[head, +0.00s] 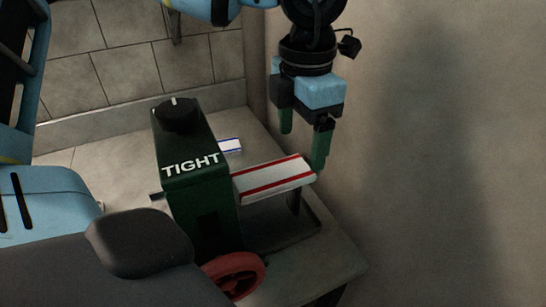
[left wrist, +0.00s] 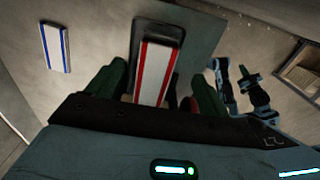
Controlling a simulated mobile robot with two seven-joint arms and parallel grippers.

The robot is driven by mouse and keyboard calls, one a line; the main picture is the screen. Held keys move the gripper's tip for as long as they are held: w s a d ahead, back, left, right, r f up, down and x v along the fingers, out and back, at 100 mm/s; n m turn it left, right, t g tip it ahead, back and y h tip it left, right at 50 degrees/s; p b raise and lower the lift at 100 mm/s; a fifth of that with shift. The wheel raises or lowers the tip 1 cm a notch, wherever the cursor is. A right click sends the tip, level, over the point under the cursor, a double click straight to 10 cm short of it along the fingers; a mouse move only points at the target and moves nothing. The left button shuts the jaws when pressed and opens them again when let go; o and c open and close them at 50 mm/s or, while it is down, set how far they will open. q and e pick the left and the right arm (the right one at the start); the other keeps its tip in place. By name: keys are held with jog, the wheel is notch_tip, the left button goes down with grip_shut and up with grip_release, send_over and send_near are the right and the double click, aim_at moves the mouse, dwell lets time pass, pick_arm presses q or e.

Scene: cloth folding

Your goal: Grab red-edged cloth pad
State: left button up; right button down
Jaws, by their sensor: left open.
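The red-edged cloth pad (head: 272,179) is a white strip with red stripes along its long edges, sticking out to the right of a dark green box marked TIGHT (head: 190,165). My left gripper (head: 303,145) is open above the pad's right end, with one green fingertip close beside that end; I cannot tell whether they touch. In the left wrist view the pad (left wrist: 154,68) lies between the two spread green fingers (left wrist: 158,88), with gaps on both sides. My right gripper is not in view.
A blue-edged white pad (head: 230,146) lies behind the box; it is at the left in the wrist view (left wrist: 55,47). The box has a black knob (head: 176,113) on top and a red wheel (head: 236,273) at its front. A wall (head: 430,150) stands close on the right.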

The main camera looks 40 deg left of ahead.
aim_at(295, 167)
pick_arm(q)
jog(key=f, duration=0.5)
jog(key=shift+s+a+p, duration=0.15)
jog(key=shift+a+p, duration=0.1)
jog(key=shift+p, duration=0.05)
jog(key=c, duration=1.1)
jog(key=shift+r, duration=0.1)
jog(key=shift+r+p, duration=1)
jog(key=shift+r, duration=12.95)
